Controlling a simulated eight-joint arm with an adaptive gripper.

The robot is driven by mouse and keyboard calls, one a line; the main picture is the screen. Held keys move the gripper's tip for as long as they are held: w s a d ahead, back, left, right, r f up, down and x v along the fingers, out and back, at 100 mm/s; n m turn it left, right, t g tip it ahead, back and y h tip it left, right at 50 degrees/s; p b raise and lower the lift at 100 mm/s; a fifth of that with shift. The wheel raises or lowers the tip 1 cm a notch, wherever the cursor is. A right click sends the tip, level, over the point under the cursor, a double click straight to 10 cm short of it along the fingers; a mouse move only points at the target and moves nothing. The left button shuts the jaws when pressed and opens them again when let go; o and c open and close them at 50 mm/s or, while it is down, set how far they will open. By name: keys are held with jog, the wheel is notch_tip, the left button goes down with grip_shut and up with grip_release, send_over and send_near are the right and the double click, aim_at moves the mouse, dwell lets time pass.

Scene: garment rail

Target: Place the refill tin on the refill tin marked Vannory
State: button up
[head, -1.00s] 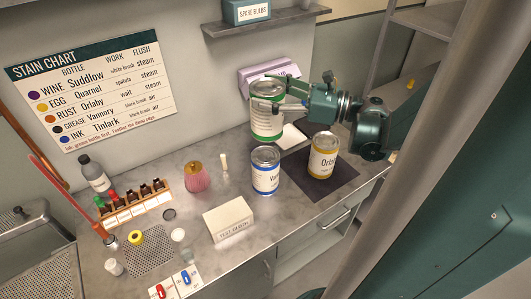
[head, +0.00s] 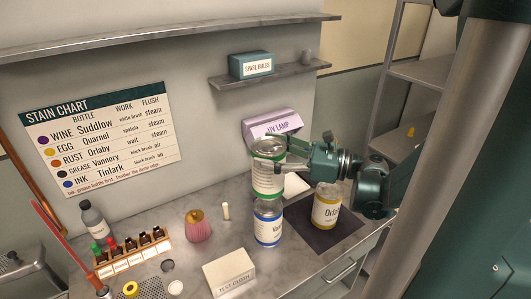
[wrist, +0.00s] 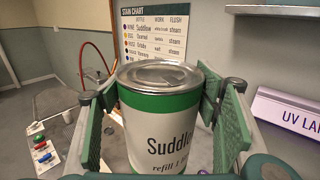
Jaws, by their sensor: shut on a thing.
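My gripper (head: 285,168) is shut on a refill tin (head: 267,172) with green bands and a silver lid. In the wrist view this tin (wrist: 165,120) reads "Suddlow" and stands upright between the finger pads. The Vannory refill tin (head: 268,226), white with blue bands, stands upright on the counter. The held tin is in line above it in the head view and hides its top. I cannot tell whether the two touch.
The Orlaby tin (head: 326,208), with yellow bands, stands on a dark mat (head: 318,238) to the right. A UV lamp box (head: 273,126) is behind. A test cloth box (head: 229,271), a pink-based jar (head: 197,227) and a bottle rack (head: 133,256) stand left and in front.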

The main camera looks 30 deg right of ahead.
jog(key=shift+f+b, duration=0.3)
jog(key=shift+f, duration=1.5)
jog(key=shift+f+b, duration=0.45)
jog(key=shift+f, duration=1.7)
jog(key=o, duration=1.7)
jog(key=shift+o, duration=0.2)
jog(key=shift+s+d, duration=0.1)
jog(key=v, duration=1.1)
jog(key=shift+s+d+p, duration=0.25)
jog(key=shift+s+p, duration=0.05)
